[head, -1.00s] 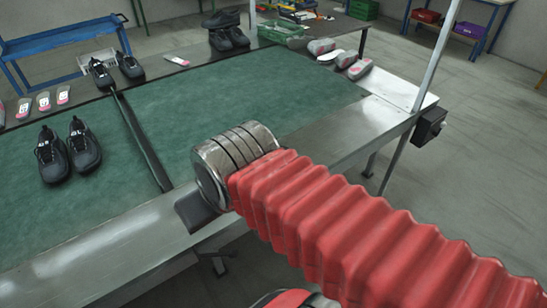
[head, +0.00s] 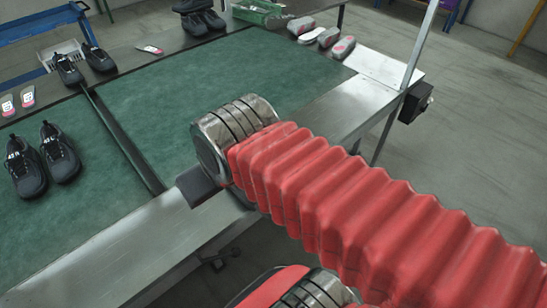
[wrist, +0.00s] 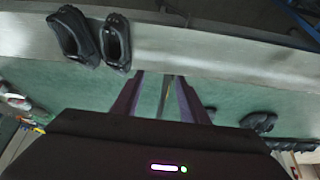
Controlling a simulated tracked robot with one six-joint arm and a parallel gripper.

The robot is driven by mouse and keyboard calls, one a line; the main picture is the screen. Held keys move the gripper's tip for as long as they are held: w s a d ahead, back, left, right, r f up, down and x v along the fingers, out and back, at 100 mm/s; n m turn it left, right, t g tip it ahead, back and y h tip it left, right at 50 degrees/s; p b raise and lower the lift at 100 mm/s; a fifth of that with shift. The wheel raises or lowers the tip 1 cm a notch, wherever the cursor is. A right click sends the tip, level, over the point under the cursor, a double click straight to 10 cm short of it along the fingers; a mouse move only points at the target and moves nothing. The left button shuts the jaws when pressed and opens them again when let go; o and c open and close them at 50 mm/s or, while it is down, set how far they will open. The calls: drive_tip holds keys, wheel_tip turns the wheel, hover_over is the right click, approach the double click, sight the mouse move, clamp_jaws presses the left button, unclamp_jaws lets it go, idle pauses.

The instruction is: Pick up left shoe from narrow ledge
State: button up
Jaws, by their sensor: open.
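In the wrist view, a pair of black shoes sits side by side at the top left on a narrow grey ledge (wrist: 220,52). I cannot tell which is the task's left shoe. My gripper (wrist: 161,82) is open and empty, its dark fingers pointing over the green surface, just right of and below the pair. In the head view my arm hides the gripper's fingers.
The head view shows a green-topped table (head: 200,85) with a metal front edge. Another black shoe pair (head: 42,160) stands on it at left. More shoes, insoles and a green crate (head: 258,12) line the far edge. A metal post (head: 418,50) rises at right.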

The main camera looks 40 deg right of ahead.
drive_tip(key=o, duration=0.9)
drive_tip(key=w+d+f+m+t+h, duration=0.1)
drive_tip(key=w+d+h, duration=0.3)
drive_tip(key=w+d, duration=0.4)
drive_tip(key=d, duration=0.7)
drive_tip(key=shift+d+f+m, duration=0.25)
drive_tip(key=shift+d+m, duration=0.05)
drive_tip(key=shift+d, duration=0.05)
drive_tip(key=o, duration=0.4)
drive_tip(key=w+d+f, duration=0.1)
drive_tip(key=d, duration=0.3)
drive_tip(key=w+d+f+t+h, duration=0.1)
drive_tip(key=d, duration=0.3)
drive_tip(key=d+f+h, duration=0.1)
drive_tip(key=d, duration=0.4)
drive_tip(key=shift+w+f+t, duration=0.25)
drive_tip(key=shift+w+t, duration=0.15)
drive_tip(key=s+d+f+n+t+y, duration=0.2)
drive_tip(key=s+d+f, duration=0.1)
drive_tip(key=d+f, duration=0.45)
drive_tip(key=s+a+f+t+y, duration=0.1)
drive_tip(key=s+f, duration=0.1)
drive_tip(key=s+a+f+t+y, duration=0.1)
drive_tip(key=s+f, duration=0.1)
drive_tip(key=s+a+f+t+y, duration=0.1)
drive_tip(key=s+f+y, duration=0.1)
drive_tip(key=shift+s+a, duration=0.15)
drive_tip(key=shift+s, duration=0.25)
drive_tip(key=shift+w, duration=0.1)
drive_tip(key=shift+x, duration=4.2)
